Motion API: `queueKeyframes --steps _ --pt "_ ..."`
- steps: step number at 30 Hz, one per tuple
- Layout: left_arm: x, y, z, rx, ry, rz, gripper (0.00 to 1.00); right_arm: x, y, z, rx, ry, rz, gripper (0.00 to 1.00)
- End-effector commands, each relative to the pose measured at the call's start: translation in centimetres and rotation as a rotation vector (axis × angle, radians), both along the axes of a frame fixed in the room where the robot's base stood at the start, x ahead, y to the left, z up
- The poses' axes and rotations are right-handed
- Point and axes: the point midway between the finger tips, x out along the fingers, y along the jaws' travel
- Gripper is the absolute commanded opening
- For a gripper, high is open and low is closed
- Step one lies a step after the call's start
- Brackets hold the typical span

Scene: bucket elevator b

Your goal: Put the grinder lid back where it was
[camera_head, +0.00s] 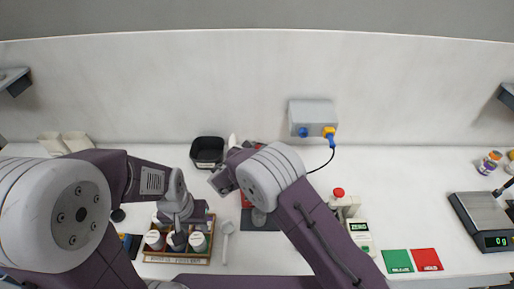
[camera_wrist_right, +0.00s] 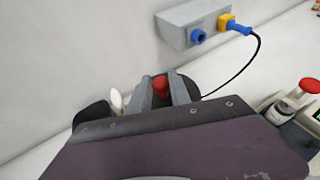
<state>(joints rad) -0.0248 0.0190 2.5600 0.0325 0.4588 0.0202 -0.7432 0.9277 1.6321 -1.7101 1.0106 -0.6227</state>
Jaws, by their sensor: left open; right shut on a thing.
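The grinder lid shows in the right wrist view as a dark round part (camera_wrist_right: 186,86) with a red knob (camera_wrist_right: 160,86). My right gripper (camera_wrist_right: 161,92) is shut on the red knob, with one grey finger on each side. In the head view my own right arm hides most of this spot, and only a bit of red shows above the arm. I cannot tell whether the lid touches anything below it. My left gripper (camera_head: 178,240) is open and points down over the tray of white-capped jars (camera_head: 180,262). The grinder body is not clearly visible.
A black bin (camera_head: 207,151) stands behind my arms. A blue-and-yellow socket box (camera_head: 312,113) with a cable is on the wall. A white spoon (camera_head: 226,240) lies beside the tray. Red-capped bottle (camera_head: 338,200), green mat (camera_head: 397,261), red mat (camera_head: 426,259) and scale (camera_head: 482,218) are to the right.

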Motion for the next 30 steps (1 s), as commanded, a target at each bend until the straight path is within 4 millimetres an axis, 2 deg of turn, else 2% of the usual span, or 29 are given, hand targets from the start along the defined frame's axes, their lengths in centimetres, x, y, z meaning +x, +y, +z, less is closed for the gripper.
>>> queueKeyframes --steps 14,15,17,26,30 --pt "0.0 0.0 -1.3 0.0 0.0 0.0 0.41 0.0 0.0 -1.0 -0.001 0.0 0.0 0.0" --pt "0.0 0.0 -1.3 0.0 0.0 0.0 0.41 0.0 0.0 -1.1 -0.001 0.0 0.0 0.32" --pt "0.0 0.0 -1.3 0.0 0.0 0.0 0.41 0.0 0.0 -1.1 -0.001 0.0 0.0 0.46" --pt "0.0 0.0 -1.2 0.0 0.0 0.0 0.41 0.0 0.0 -1.0 -0.001 0.0 0.0 0.46" --pt "0.0 0.0 -0.2 0.0 0.0 0.0 0.41 0.0 0.0 -0.1 -0.001 0.0 0.0 0.46"
